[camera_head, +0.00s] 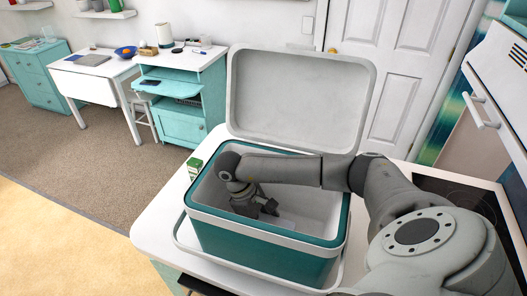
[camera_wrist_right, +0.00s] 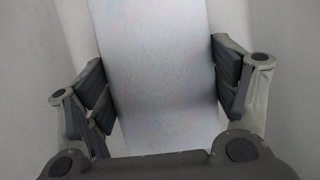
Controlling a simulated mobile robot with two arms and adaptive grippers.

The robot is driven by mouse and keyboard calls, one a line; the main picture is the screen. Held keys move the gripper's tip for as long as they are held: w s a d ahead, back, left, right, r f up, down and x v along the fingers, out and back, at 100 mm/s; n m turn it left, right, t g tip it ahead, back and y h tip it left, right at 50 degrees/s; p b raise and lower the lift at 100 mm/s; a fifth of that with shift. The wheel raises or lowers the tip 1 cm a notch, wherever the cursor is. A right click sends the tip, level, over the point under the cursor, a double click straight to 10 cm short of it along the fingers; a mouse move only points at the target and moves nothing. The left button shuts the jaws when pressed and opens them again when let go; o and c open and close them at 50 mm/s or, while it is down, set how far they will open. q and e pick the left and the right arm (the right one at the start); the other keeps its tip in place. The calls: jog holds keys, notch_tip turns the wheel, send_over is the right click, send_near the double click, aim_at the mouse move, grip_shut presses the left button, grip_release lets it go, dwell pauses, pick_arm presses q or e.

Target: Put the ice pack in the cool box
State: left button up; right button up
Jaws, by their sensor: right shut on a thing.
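The cool box (camera_head: 265,252) is teal with a white rim and stands on the white counter with its lid (camera_head: 300,100) raised. My right arm reaches over the rim, and my right gripper (camera_head: 258,210) is down inside the box. In the right wrist view my right gripper (camera_wrist_right: 165,95) is shut on the ice pack (camera_wrist_right: 160,75), a pale whitish-blue slab between the two fingers. In the head view only a pale bit of the pack may show beside the fingers; the rest is hidden. I cannot tell whether the pack touches the box floor. My left gripper is not in view.
A small green carton (camera_head: 194,168) stands on the counter (camera_head: 165,215) close to the box's left side. A dark cooktop (camera_head: 465,195) lies to the right. A teal desk (camera_head: 185,75) and a white table (camera_head: 95,70) stand farther back on the left.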

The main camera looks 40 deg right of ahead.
jog(key=o, duration=1.3)
jog(key=shift+r, duration=0.1)
jog(key=shift+w+r+b, duration=0.2)
jog(key=shift+b, duration=0.1)
jog(key=b+v, duration=0.2)
jog(key=v, duration=0.3)
jog(key=shift+a+r, duration=0.1)
jog(key=shift+r, duration=0.15)
jog(key=shift+w+a+r, duration=0.1)
jog(key=shift+w+r, duration=0.1)
jog(key=shift+r, duration=0.5)
